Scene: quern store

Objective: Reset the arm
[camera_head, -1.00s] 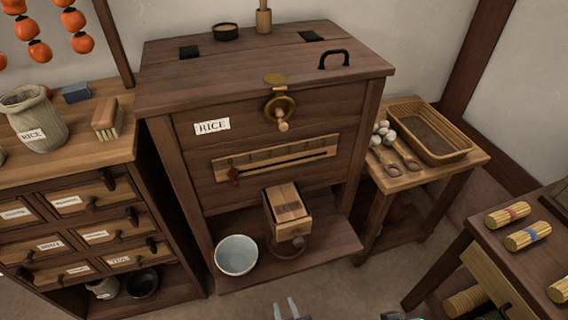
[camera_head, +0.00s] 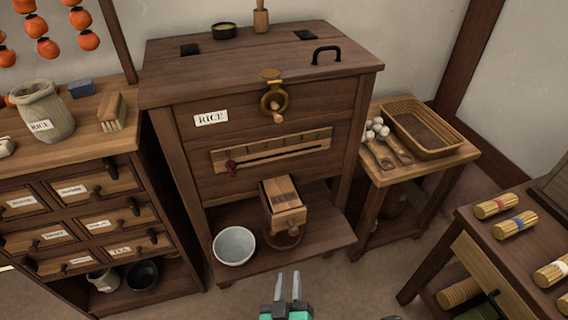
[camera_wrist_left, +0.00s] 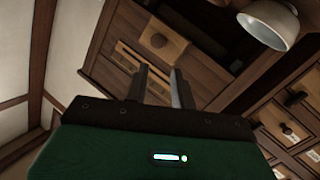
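My left gripper (camera_head: 287,274) comes in at the bottom middle of the head view, in front of the rice chest. Its two grey fingers stand apart with nothing between them. In the left wrist view the fingers (camera_wrist_left: 161,70) also show apart and empty, with the chest front beyond them. Neither finger touches anything. My right gripper cannot be made out in the head view.
The wooden rice chest (camera_head: 266,95) stands ahead, with a white bowl (camera_head: 234,246) and a small wooden box (camera_head: 284,204) on its lower shelf. A drawer cabinet (camera_head: 75,218) is left. A side table (camera_head: 425,163) and a table with straw bundles (camera_head: 470,238) are right.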

